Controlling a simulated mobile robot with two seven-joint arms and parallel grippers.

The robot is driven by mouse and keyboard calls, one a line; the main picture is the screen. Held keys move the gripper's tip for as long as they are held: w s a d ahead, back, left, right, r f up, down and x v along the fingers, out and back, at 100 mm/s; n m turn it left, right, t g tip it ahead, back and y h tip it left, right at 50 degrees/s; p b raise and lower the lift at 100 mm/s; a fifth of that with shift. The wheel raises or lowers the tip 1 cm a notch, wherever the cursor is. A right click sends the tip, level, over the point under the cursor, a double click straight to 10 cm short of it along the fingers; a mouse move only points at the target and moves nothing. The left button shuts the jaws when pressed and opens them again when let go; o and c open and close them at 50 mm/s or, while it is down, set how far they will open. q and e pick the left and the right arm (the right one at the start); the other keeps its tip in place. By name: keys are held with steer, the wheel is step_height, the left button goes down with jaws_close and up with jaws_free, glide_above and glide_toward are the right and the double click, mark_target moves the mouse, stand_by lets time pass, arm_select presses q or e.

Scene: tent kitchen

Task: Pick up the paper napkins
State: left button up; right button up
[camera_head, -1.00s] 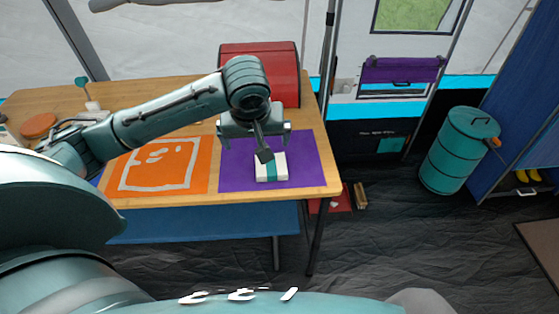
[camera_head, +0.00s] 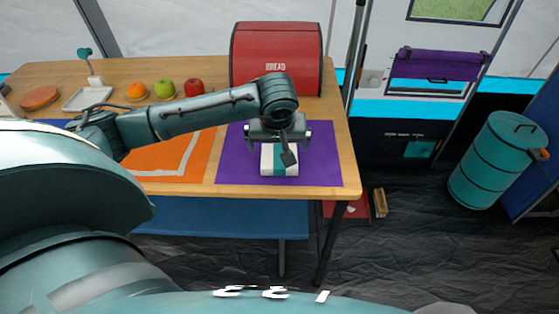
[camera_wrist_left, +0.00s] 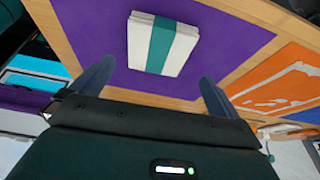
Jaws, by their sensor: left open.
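The paper napkins are a white stack with a teal band (camera_head: 268,160), lying on the purple mat (camera_head: 326,172) near the table's front edge. They also show in the left wrist view (camera_wrist_left: 190,48), upper middle, beyond the fingertips. My left gripper (camera_head: 282,150) is over the mat, right at the napkins in the head view and covering part of their far side. In the left wrist view its two fingers (camera_wrist_left: 155,78) are spread apart with nothing between them, and the stack lies ahead of them. My right gripper is not in view.
A red bread box (camera_head: 276,60) stands behind the purple mat. An orange (camera_head: 137,90), a green apple (camera_head: 165,89) and a red apple (camera_head: 194,87) sit along the back. An orange mat (camera_head: 150,170) lies left. A teal barrel (camera_head: 487,160) stands on the floor right.

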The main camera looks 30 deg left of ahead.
mark_target(279, 158)
arm_select(q)
steer(key=x, duration=0.3)
steer(key=b+x, duration=0.1)
steer(key=shift+w+d+f, duration=0.1)
steer(key=shift+d+f, duration=0.15)
steer(key=shift+w+a+f, duration=0.1)
steer(key=shift+w+f, duration=0.05)
steer(key=shift+f, duration=0.3)
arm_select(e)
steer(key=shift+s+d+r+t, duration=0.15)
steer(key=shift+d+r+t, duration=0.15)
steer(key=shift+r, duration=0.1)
arm_select(q)
steer(key=shift+f+p, duration=0.25)
steer(key=shift+p, duration=0.1)
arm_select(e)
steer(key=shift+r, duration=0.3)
arm_select(q)
steer(key=shift+c, duration=0.4)
steer(key=c, duration=0.8)
